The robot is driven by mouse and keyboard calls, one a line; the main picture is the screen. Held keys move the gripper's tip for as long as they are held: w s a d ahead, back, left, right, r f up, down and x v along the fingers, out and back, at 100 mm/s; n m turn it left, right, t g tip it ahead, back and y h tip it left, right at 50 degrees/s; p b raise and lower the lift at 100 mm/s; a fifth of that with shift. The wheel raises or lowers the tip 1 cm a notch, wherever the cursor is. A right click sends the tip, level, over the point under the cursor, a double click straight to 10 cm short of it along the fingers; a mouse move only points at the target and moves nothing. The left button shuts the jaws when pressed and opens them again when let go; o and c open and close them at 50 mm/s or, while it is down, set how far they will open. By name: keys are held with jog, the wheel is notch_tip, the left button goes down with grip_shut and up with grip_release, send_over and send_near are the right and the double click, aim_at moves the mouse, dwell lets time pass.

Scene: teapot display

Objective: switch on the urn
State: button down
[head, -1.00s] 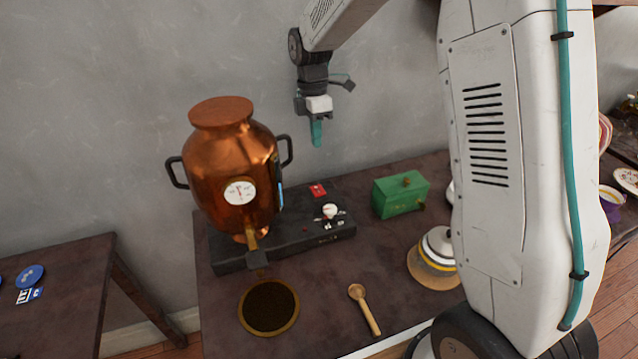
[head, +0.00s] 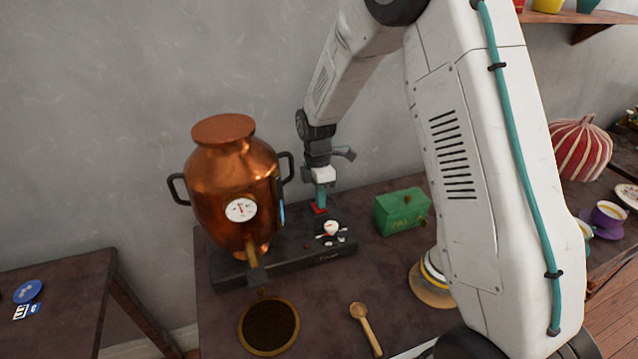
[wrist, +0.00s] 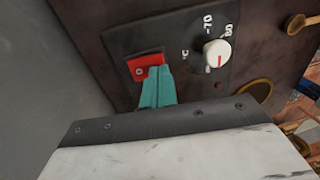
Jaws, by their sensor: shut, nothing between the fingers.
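The copper urn (head: 225,175) stands on a dark base (head: 290,257) on the table, with a round dial and a tap on its front. A red rocker switch (wrist: 144,66) marked "0" sits on the base's panel beside a white temperature knob (wrist: 216,54). My gripper (wrist: 158,72) is shut and empty, its teal fingertips at the right part of the red switch, seeming to touch it. In the head view my gripper (head: 320,207) points down at the switch (head: 319,209), partly hiding it.
A green box (head: 400,211) stands right of the base. A wooden spoon (head: 365,327) and a round dark-centred dish (head: 269,326) lie in front. A side table (head: 60,285) stands at the left, and the grey wall is behind.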

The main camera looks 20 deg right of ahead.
aim_at(322, 210)
jog(key=shift+f, duration=0.45)
jog(key=shift+s, duration=0.15)
jog(key=shift+f, duration=0.2)
jog(key=shift+w+r, duration=0.25)
jog(key=shift+w, duration=0.5)
jog(key=shift+r, duration=0.1)
notch_tip(322, 210, up, 14)
jog(key=s, duration=0.2)
jog(key=shift+f, duration=0.2)
jog(key=shift+s, duration=0.1)
